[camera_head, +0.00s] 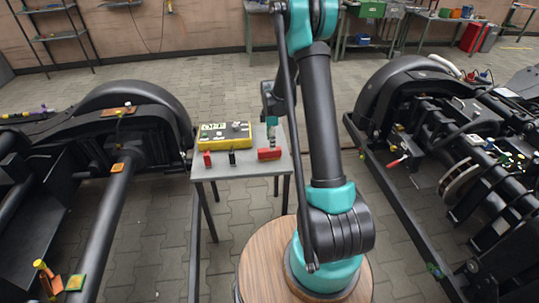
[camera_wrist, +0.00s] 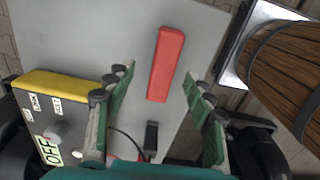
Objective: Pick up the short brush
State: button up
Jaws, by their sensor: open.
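A long red block (camera_wrist: 166,64) lies on the grey small table (camera_wrist: 85,40), ahead of my fingertips in the wrist view. In the head view the red block (camera_head: 269,155) is at the table's right front. A small black piece (camera_wrist: 151,136) with a dark cord beside it shows lower between my fingers; it stands near the table's front edge in the head view (camera_head: 232,157). A red piece (camera_head: 207,159) stands at the front left. I cannot tell which of these is the short brush. My gripper (camera_wrist: 158,80) is open and empty, over the table.
A yellow box (camera_head: 224,135) marked OFF with switches sits at the back of the table, close to my left finger in the wrist view. Dark bogie frames stand left (camera_head: 110,115) and right (camera_head: 440,110). Paved floor surrounds the table.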

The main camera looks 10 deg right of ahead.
aim_at(270, 154)
jog(key=shift+s+a+f, duration=0.15)
jog(key=shift+a+f, duration=0.05)
jog(key=shift+f, duration=1.25)
jog(key=shift+s+a+f, duration=0.15)
jog(key=shift+f, duration=1.25)
jog(key=shift+c, duration=0.2)
grip_shut()
